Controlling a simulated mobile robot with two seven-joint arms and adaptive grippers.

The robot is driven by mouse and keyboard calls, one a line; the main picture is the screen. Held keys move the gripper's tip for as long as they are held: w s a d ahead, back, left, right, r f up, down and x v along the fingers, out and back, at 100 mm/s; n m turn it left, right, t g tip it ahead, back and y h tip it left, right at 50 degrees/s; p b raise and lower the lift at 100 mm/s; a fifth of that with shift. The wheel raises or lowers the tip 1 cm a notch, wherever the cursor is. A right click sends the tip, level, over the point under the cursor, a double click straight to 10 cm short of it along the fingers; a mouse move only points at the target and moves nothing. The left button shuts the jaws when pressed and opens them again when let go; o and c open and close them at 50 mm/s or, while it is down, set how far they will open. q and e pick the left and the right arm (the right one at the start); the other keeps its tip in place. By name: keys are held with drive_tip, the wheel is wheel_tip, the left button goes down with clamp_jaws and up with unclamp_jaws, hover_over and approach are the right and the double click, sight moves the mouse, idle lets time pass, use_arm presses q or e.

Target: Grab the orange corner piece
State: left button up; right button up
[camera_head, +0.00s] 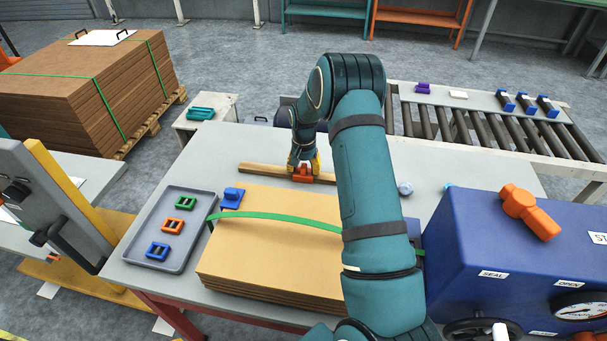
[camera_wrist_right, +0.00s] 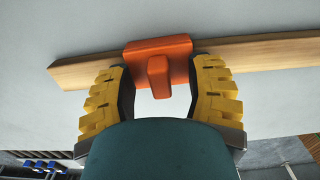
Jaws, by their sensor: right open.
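The orange corner piece (camera_head: 302,175) sits at a long wooden strip on the grey table, behind the stack of brown boards (camera_head: 270,235). In the right wrist view the orange corner piece (camera_wrist_right: 158,62) has a raised tab pointing toward me and overlaps the wooden strip (camera_wrist_right: 255,54). My right gripper (camera_head: 304,163) is right at the piece, with its yellow fingers (camera_wrist_right: 160,88) open on either side of the tab. I cannot tell whether the fingers touch the piece. My left gripper is out of view.
A blue corner piece (camera_head: 232,198) sits on the board stack's back left corner, with a green strap (camera_head: 280,217) across the boards. A grey tray (camera_head: 187,262) with green, orange and blue buckles lies left. A blue machine (camera_head: 480,260) stands right. A roller conveyor (camera_head: 480,128) is behind.

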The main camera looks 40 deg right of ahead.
clamp_jaws()
idle(0.3)
